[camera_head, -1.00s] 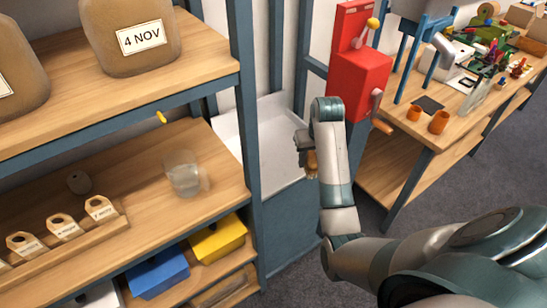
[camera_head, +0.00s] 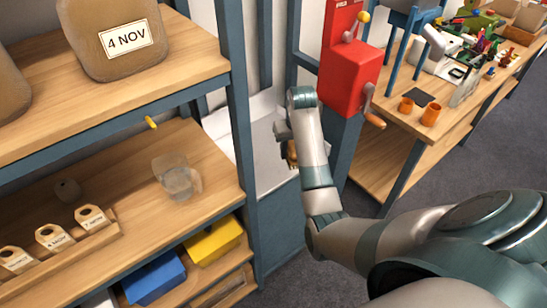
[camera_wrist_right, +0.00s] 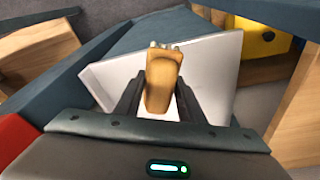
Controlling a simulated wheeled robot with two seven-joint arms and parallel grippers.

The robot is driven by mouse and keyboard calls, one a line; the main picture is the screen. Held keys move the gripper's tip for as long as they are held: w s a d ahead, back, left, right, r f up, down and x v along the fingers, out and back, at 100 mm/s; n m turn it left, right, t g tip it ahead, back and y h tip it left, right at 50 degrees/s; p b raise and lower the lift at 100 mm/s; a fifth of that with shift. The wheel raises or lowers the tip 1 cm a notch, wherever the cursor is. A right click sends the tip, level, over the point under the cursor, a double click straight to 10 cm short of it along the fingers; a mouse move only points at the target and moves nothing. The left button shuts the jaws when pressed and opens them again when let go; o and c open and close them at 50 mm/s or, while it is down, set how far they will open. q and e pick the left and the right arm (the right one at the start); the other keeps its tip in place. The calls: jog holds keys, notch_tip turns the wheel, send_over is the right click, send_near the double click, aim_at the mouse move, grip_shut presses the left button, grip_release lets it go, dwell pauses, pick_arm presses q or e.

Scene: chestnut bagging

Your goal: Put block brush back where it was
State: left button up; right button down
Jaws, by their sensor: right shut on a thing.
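The block brush (camera_wrist_right: 163,80), a tan wooden block with pale bristle tufts at its far end, is between the fingers of my right gripper (camera_wrist_right: 160,98) in the right wrist view. The gripper is shut on it. In the head view my right gripper (camera_head: 290,148) is at the white sink-like tray (camera_head: 262,160), between the shelf rack and the red machine, and the brush shows only as a small tan piece beside it. The white tray also lies beyond the brush in the right wrist view (camera_wrist_right: 215,75). My left gripper is not in view.
The wooden shelf rack (camera_head: 200,165) on the left holds sacks, a clear cup (camera_head: 177,178), tags, and blue (camera_head: 153,279) and yellow (camera_head: 213,240) bins. The red hand-crank machine (camera_head: 345,75) stands close right of my arm. A cluttered workbench (camera_head: 440,120) is farther right.

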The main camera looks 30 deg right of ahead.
jog(key=w+f, duration=0.1)
jog(key=w, duration=0.1)
jog(key=w+a+f+p, duration=0.1)
jog(key=w+f, duration=0.1)
jog(key=w, duration=0.1)
jog(key=w+f, duration=0.2)
jog(key=w, duration=0.1)
jog(key=shift+w+a, duration=0.1)
jog(key=shift+a, duration=0.3)
jog(key=shift+p, duration=0.3)
notch_tip(320, 180, down, 3)
jog(key=shift+r+p, duration=0.15)
jog(key=shift+p, duration=0.35)
jog(key=shift+f, duration=0.65)
jog(key=c, duration=1.2)
grip_release()
jog(key=shift+r, duration=0.1)
jog(key=shift+s+a+r+b, duration=0.1)
jog(key=shift+s+r+b, duration=0.25)
jog(key=shift+r, duration=1.6)
jog(key=shift+s+a+r+b, duration=0.2)
jog(key=shift+s+r, duration=0.2)
jog(key=shift+r, duration=1.55)
jog(key=shift+s+a+r+b, duration=0.1)
jog(key=shift+s+r+b, duration=0.25)
jog(key=shift+r, duration=1.6)
